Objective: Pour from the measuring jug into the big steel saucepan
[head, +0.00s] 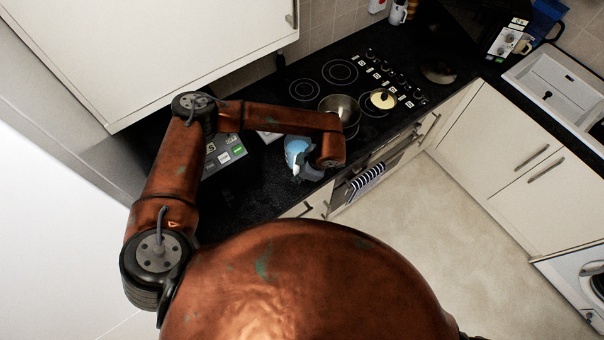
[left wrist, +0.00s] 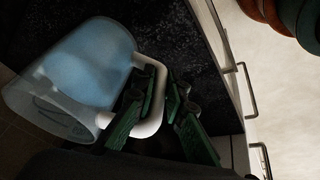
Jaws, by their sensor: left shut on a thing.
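The measuring jug (head: 295,149) is clear with blue contents and a white handle. In the left wrist view the jug (left wrist: 85,65) fills the left side, and my left gripper (left wrist: 160,95) has its green fingers on the white handle. In the head view my left gripper (head: 309,172) is shut on the jug, over or at the worktop's front edge; I cannot tell how high the jug is. The big steel saucepan (head: 341,106) is on the hob, to the right of and beyond the jug, partly hidden by my left forearm. My right gripper is not in view.
A smaller lidded pan (head: 382,100) sits on the hob (head: 320,78) right of the saucepan. A dark lid or pan (head: 438,73) lies farther right. A striped towel (head: 366,181) hangs on the oven front. A wall cupboard (head: 170,45) overhangs at left. The floor (head: 440,220) is clear.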

